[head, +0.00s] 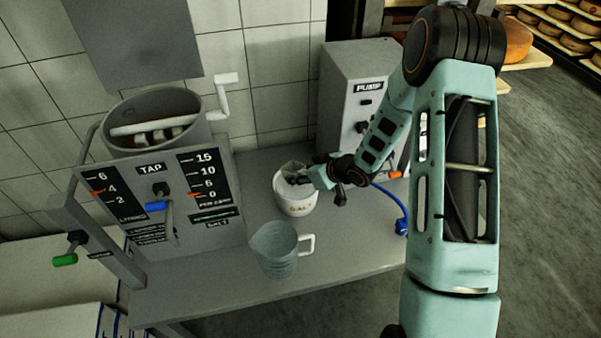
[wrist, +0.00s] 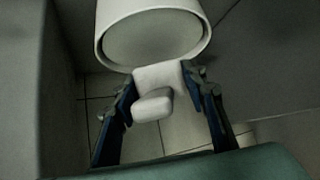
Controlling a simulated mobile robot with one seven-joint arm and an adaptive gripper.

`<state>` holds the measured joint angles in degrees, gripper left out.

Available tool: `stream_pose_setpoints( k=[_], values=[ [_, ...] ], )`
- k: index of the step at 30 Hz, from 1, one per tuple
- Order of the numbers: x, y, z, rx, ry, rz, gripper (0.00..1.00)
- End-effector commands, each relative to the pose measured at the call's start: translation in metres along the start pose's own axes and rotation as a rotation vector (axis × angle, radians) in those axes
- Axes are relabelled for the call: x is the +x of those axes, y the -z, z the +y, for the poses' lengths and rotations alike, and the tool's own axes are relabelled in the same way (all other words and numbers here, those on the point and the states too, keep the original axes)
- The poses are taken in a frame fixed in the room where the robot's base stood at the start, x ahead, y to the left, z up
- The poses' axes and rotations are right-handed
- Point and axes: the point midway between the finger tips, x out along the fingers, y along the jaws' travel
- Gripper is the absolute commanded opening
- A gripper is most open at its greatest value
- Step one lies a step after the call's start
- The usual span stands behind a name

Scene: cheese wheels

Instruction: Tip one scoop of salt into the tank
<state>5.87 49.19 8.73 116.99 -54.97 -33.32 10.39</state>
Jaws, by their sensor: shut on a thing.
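My gripper (head: 311,180) is at the white tub labelled SALT (head: 297,205) on the bench, by the tub's upper right rim. A pale scoop (head: 292,168) shows over the tub's mouth. In the wrist view my gripper (wrist: 160,82) is shut on the white scoop handle (wrist: 158,76), with a finger on either side. A round white rim with a grey inside (wrist: 150,38) fills the top of that view; I cannot tell whether it is scoop or tub. Whether the scoop holds salt is unclear. The round grey tank (head: 152,148) stands open at the left, paddles inside.
A clear jug (head: 275,250) stands in front of the tub. The pump box (head: 345,85) stands behind my gripper, with a blue hose (head: 390,196) at right.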

Motion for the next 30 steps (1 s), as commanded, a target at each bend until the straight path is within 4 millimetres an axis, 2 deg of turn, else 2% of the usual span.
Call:
stream_pose_setpoints(
  k=[8, 30],
  values=[
    [0.018, -0.019, 0.0, 0.001, 0.0, 0.0, 0.16],
    [-0.018, 0.02, 0.0, 0.0, 0.0, 0.001, 0.16]
  ],
)
